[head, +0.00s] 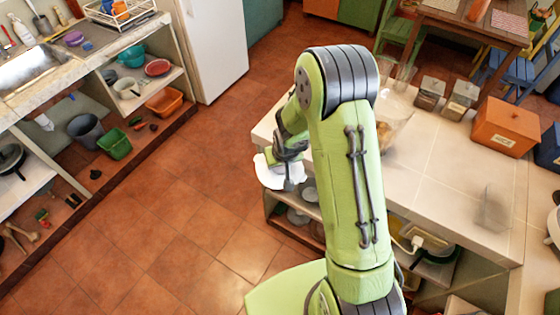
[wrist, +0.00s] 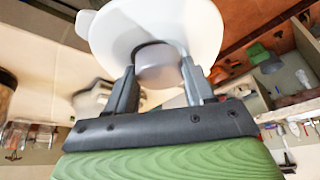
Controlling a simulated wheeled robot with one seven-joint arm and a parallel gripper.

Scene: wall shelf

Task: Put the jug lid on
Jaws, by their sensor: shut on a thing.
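My gripper (head: 283,166) is shut on a white round lid (head: 270,178), held beyond the left edge of the counter. In the wrist view the gripper (wrist: 158,70) has a finger on each side of the lid's short knob, and the lid's wide white disc (wrist: 190,25) spreads beyond the fingertips. A clear glass vessel (head: 398,108) with something brown inside stands on the counter, partly hidden behind my arm. Another clear, faint vessel (head: 492,208) stands nearer the right edge. I cannot tell which of these is the jug.
The tiled counter (head: 440,170) has bare room right of my arm. An orange box (head: 506,126) and two small lidded canisters (head: 446,97) stand at its back. Shelves with dishes lie below. Open floor (head: 175,215) separates it from the sink unit at left.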

